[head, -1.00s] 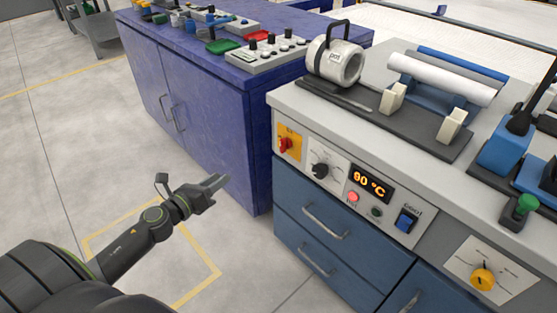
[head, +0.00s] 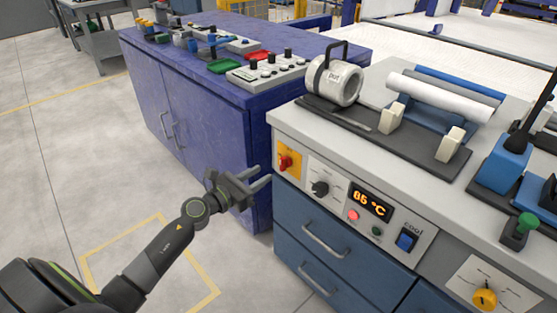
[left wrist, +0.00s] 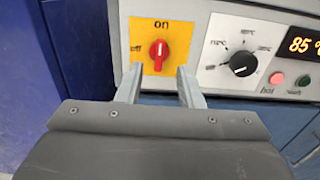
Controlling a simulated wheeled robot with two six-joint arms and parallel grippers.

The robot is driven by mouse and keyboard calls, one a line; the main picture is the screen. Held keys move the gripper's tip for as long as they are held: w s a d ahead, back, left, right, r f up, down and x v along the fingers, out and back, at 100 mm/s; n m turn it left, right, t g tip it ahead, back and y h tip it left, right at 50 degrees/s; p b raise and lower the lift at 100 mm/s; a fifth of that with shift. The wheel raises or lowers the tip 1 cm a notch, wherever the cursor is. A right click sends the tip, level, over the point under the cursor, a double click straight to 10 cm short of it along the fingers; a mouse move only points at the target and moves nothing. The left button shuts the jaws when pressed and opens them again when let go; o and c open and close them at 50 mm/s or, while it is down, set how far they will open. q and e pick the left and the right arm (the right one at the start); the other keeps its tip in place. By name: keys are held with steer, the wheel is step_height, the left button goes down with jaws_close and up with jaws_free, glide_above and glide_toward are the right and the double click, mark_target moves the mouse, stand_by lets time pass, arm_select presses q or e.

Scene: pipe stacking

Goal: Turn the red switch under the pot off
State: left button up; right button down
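The red switch (head: 285,161) sits on a yellow plate at the left end of the grey bench's front panel, below the pot (head: 334,80). In the left wrist view the red switch (left wrist: 158,50) stands upright, with "on" above it and "off" to its left. My left gripper (head: 262,179) is open, its two fingers pointing at the panel. In the left wrist view its fingertips (left wrist: 158,72) lie on either side of and below the switch, with nothing between them. Contact with the switch is not visible. My right gripper is not in view.
Right of the switch are a black dial (head: 320,188), a display (head: 370,205) reading about 85 °C, a red light and a blue switch (head: 406,240). Drawers with handles (head: 325,241) lie below. A blue cabinet (head: 205,110) stands to the left.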

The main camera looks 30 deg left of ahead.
mark_target(281, 163)
arm_select(q)
steer(key=x, duration=0.6)
steer(key=shift+w, duration=0.1)
steer(key=shift+x, duration=0.85)
steer(key=shift+f, duration=0.1)
steer(key=c, duration=0.6)
